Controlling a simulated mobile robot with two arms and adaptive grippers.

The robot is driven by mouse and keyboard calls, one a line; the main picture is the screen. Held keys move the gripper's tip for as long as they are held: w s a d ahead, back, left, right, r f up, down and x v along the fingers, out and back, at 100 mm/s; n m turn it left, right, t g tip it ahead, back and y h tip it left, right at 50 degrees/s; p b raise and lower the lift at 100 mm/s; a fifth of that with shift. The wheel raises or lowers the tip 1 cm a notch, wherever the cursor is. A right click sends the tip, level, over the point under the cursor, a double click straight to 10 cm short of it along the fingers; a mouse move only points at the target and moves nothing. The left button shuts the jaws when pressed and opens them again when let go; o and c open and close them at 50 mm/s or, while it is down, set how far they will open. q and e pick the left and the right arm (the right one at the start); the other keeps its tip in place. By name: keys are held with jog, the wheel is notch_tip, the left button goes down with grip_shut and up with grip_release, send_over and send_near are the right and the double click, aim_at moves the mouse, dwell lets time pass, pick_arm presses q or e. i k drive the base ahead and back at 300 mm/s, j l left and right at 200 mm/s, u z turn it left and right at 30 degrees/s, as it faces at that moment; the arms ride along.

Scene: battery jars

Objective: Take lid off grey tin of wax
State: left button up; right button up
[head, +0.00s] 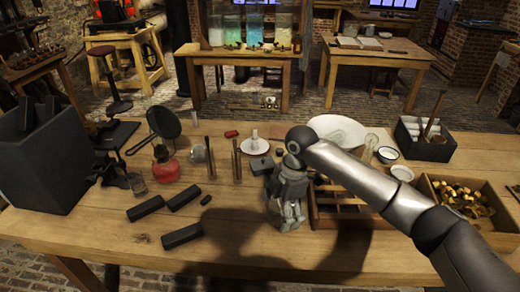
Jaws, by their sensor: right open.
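A small dark grey box-shaped item (262,165) stands on the wooden table (130,236), just behind and left of my right gripper. It may be the grey tin of wax, but it is too small to be sure, and I cannot make out a separate lid. My right arm comes in from the right, and my right gripper (288,218) points down over the table's front middle. It is open, with no object clearly held between its fingers. The arm and gripper hide part of the table behind them. My left gripper is not in view.
A compartmented wooden tray (345,222) lies right of the gripper, partly under my arm. Dark bars (183,236) lie to the left, near a red round bottle (166,170). A large grey box (40,160) stands far left.

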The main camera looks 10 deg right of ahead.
aim_at(265, 164)
jog(key=i, duration=1.15)
